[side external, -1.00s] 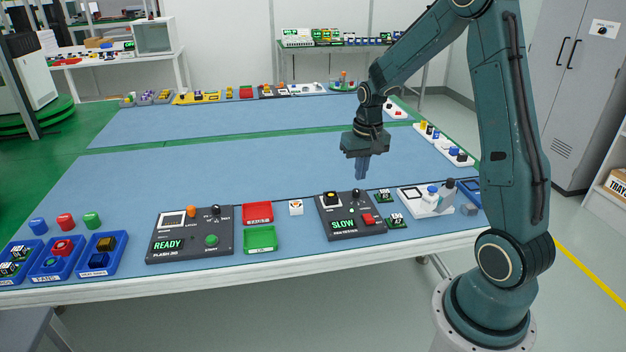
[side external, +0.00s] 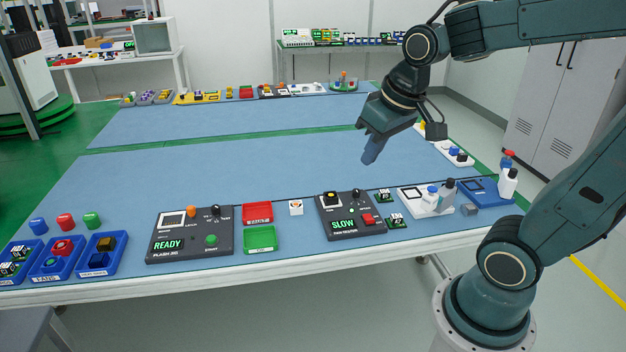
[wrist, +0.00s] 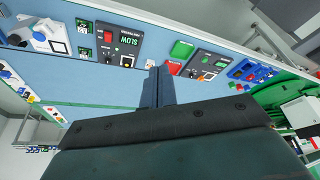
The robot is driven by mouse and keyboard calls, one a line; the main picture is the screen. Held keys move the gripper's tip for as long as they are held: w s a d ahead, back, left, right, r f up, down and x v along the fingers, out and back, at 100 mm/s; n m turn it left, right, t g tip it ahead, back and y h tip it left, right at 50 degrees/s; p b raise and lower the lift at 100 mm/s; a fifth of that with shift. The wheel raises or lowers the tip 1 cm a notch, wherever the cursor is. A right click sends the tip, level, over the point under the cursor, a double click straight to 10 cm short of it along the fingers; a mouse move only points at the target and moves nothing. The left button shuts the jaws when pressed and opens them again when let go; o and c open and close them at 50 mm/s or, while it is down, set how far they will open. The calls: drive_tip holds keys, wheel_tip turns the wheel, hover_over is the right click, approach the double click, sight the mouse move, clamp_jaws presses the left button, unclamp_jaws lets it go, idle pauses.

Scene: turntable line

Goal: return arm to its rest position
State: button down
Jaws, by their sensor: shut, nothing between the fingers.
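My gripper (side external: 369,157) hangs in the air above the blue work table (side external: 250,170), pointing down and slightly left in the side external view. Its fingers are shut together with nothing between them. In the wrist view the closed fingers (wrist: 158,86) stick out over the blue mat. My forearm stretches to the upper right, and my upper arm leans right from the base.
The dark SLOW box (side external: 350,215) and READY box (side external: 190,234) stand along the front edge. Red (side external: 258,212) and green (side external: 260,239) trays lie between them. Blue bins (side external: 98,256) are at front left. The middle is clear.

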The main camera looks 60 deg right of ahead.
drive_tip(key=s+a+r+n+t, duration=0.1)
drive_tip(key=s+a, duration=0.3)
drive_tip(key=s, duration=0.4)
drive_tip(key=shift+a+r+n+t+y, duration=0.3)
drive_tip(key=shift+a+n+y, duration=0.1)
drive_tip(key=shift+n, duration=0.3)
